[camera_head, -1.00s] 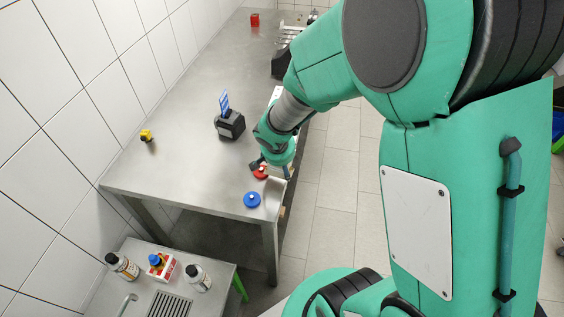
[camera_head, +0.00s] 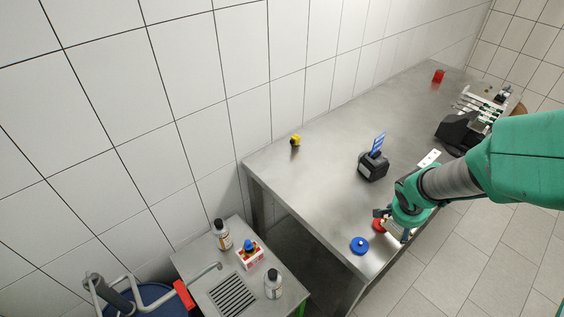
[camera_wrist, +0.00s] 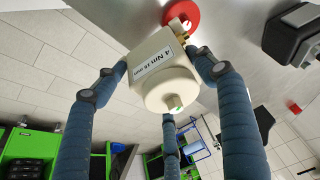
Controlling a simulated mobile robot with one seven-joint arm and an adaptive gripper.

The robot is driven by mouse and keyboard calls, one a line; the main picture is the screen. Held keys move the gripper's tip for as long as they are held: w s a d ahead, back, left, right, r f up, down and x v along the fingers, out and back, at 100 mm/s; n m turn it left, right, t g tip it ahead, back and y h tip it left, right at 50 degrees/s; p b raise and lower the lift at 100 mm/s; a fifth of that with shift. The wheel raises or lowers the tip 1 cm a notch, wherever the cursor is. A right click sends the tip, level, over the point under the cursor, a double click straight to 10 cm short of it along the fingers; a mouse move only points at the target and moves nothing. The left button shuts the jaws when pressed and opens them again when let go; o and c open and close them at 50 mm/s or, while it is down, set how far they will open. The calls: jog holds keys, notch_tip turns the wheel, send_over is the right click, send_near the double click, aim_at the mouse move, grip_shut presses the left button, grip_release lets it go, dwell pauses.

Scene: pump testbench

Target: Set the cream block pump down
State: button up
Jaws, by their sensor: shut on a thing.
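The cream block pump (camera_wrist: 165,65) shows in the wrist view as a pale block with a round front and a printed label. My gripper (camera_wrist: 160,88) is shut on it, with blue-grey fingers at its left, right and below. In the head view my gripper (camera_head: 396,224) is at the front right edge of the steel table (camera_head: 320,185). There the pump is mostly hidden by the fingers. I cannot tell whether it touches the table top.
A red disc (camera_head: 378,225) is beside my gripper, and a blue disc (camera_head: 359,245) lies near the front corner. A dark box with a blue card (camera_head: 373,166) stands behind. A yellow item (camera_head: 295,140) is near the wall. The table's left middle is clear.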

jog(key=w+a+r+n+p, duration=0.25)
jog(key=w+a+p, duration=0.25)
jog(key=w+a, duration=1.1)
jog(key=w+a+f+n+p, duration=0.1)
jog(key=w+a+p, duration=0.1)
jog(key=a, duration=1)
jog(key=w+a+f+n+t+y+p, duration=0.1)
jog(key=w+a+n+p, duration=0.1)
jog(key=a, duration=1)
jog(key=shift+w+p, duration=0.5)
jog(key=shift+w, duration=0.25)
jog(key=shift+w+f+n, duration=0.1)
jog(key=shift+w+n, duration=0.05)
jog(key=shift+n, duration=0.1)
jog(key=shift+w+a+f+p, duration=0.25)
jog(key=shift+w+a+p, duration=0.45)
jog(key=shift+w, duration=1.8)
jog(key=shift+w+a+f+p, duration=0.3)
jog(key=shift+w+a, duration=0.7)
jog(key=shift+w, duration=1.45)
jog(key=shift+w+a+f+p, duration=0.2)
jog(key=shift+w+a+p, duration=0.5)
jog(key=shift+w, duration=1.8)
jog(key=shift+a, duration=0.15)
jog(key=shift+f, duration=1.75)
